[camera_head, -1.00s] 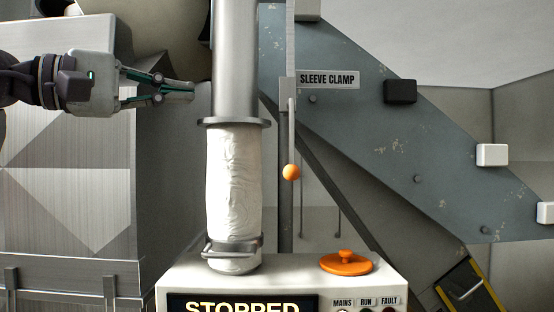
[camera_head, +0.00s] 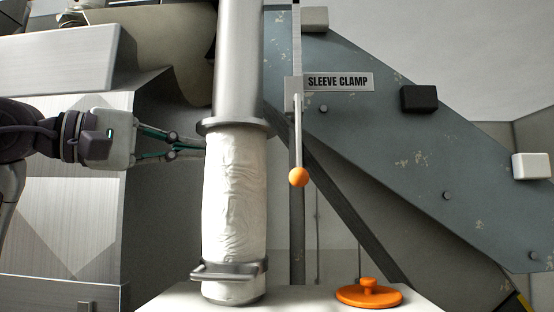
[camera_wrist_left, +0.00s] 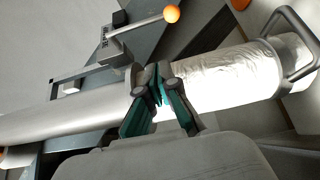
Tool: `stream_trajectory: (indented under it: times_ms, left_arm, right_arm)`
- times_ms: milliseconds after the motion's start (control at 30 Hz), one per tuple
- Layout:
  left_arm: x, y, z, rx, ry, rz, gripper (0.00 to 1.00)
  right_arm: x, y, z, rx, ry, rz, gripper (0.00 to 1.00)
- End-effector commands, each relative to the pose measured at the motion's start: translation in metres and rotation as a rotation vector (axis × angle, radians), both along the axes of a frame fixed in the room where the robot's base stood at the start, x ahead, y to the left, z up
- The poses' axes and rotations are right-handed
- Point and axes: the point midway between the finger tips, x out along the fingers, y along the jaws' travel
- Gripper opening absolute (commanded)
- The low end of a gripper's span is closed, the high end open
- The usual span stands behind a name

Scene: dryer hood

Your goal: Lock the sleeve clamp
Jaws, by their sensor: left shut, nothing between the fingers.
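The sleeve clamp lever (camera_head: 298,135) hangs straight down from its bracket beside the SLEEVE CLAMP label (camera_head: 338,82), with an orange ball knob (camera_head: 298,177) at its lower end. The knob also shows in the left wrist view (camera_wrist_left: 171,14), at the top. The white sleeve (camera_head: 235,210) hangs below the metal pipe's flange (camera_head: 233,125). A metal clamp ring with a bail (camera_head: 228,270) goes around its lower end. My left gripper (camera_head: 203,149) is shut and empty, just left of the sleeve top; the sleeve and pipe stand between it and the lever. My right gripper is not visible.
An orange lidded disc (camera_head: 368,294) sits on the white machine top (camera_head: 300,299). A slanted grey-blue beam (camera_head: 395,145) with black (camera_head: 419,99) and white (camera_head: 531,166) blocks lies behind the lever. Brushed metal panels (camera_head: 65,225) stand on the left.

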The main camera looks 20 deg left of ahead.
Motion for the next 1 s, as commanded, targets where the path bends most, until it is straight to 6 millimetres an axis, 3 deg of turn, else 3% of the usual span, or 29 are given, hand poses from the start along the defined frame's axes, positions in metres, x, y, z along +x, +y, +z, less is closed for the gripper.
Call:
stream_trajectory:
  times_ms: [267,700,1000]
  left_arm:
    - [0.012,-0.01,0.001,0.003,0.003,-0.002,0.0]
    - [0.079,-0.068,0.004,0.001,0.003,-0.003,0.0]
    - [0.079,-0.102,0.001,0.001,-0.001,-0.001,0.0]
  right_arm:
    - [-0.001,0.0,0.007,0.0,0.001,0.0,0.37]
    - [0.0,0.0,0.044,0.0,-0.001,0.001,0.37]
    - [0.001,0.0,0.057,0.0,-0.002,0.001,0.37]
